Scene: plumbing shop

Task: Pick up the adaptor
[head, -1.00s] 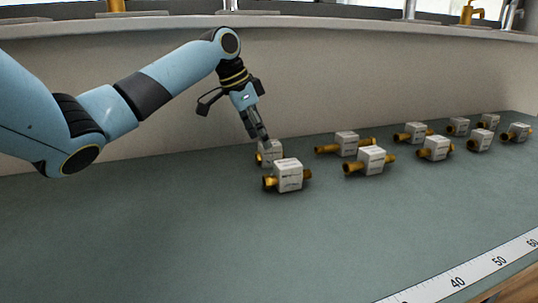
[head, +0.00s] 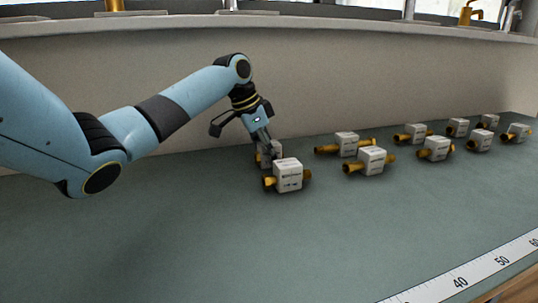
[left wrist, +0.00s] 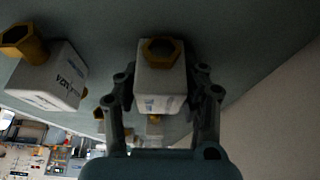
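The adaptors are white boxes with brass fittings on their ends. The rearmost left adaptor (head: 277,147) stands on the green mat, partly hidden by my left gripper (head: 264,153). In the left wrist view that adaptor (left wrist: 160,88) lies between the two fingers of my left gripper (left wrist: 163,88), one on each side. The fingers are apart, and I see no clear firm contact. A second adaptor (head: 288,176) stands just in front of it in the head view. A neighbouring adaptor (left wrist: 47,78) also shows at the left in the left wrist view. My right gripper is not in view.
Several more adaptors (head: 371,160) stand in two rows to the right on the green mat (head: 180,235). A pale wall (head: 400,75) rises behind the mat. A measuring strip (head: 470,275) runs along the front right edge. The front left of the mat is clear.

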